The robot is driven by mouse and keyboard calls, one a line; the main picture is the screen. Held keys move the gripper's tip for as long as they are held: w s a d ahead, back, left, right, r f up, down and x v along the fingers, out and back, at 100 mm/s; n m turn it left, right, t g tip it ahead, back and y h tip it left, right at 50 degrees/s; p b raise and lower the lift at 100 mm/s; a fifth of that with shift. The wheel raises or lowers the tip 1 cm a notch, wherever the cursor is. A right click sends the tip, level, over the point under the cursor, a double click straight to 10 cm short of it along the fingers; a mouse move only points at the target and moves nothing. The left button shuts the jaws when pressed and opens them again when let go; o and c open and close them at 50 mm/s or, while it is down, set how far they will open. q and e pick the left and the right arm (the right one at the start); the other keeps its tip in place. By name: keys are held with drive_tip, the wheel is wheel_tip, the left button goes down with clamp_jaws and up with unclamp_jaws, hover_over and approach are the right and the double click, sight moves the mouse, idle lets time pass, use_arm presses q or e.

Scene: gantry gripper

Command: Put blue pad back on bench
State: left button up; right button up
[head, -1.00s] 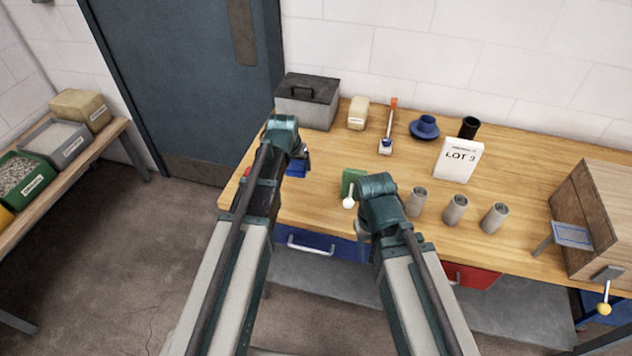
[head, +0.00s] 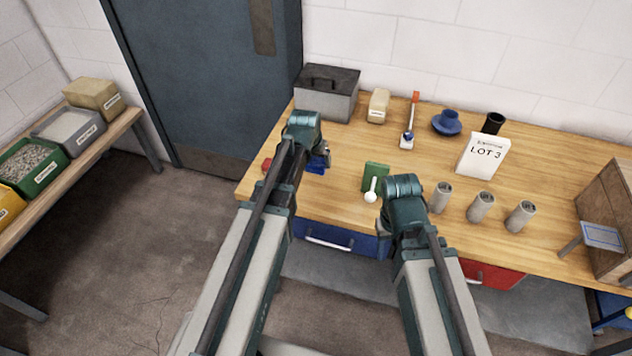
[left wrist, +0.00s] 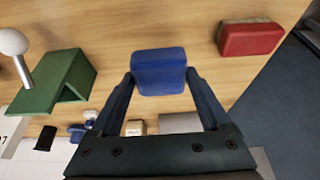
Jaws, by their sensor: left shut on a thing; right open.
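The blue pad (left wrist: 159,70) is between the two fingers of my left gripper (left wrist: 160,88), which is shut on it. In the head view the blue pad (head: 316,166) shows partly behind my left gripper (head: 318,157), over the bench's left front part. I cannot tell whether the pad touches the wooden bench (head: 345,205). A red pad (left wrist: 250,39) lies on the bench beside it; in the head view only a bit of the red pad (head: 267,164) shows. My right gripper (head: 384,222) is open near the front edge, its fingers mostly hidden.
A green block (head: 376,170) with a white ball-ended tool (head: 371,194) stands between the grippers. Several grey cylinders (head: 481,206) stand right. Clear wood lies behind the pad.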

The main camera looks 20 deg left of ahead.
use_arm(q)
drive_tip(key=shift+f+b, duration=2.75)
drive_tip(key=shift+f, duration=0.6)
drive_tip(key=shift+f, duration=0.25)
drive_tip(key=o, duration=1)
drive_tip(key=shift+r, duration=0.1)
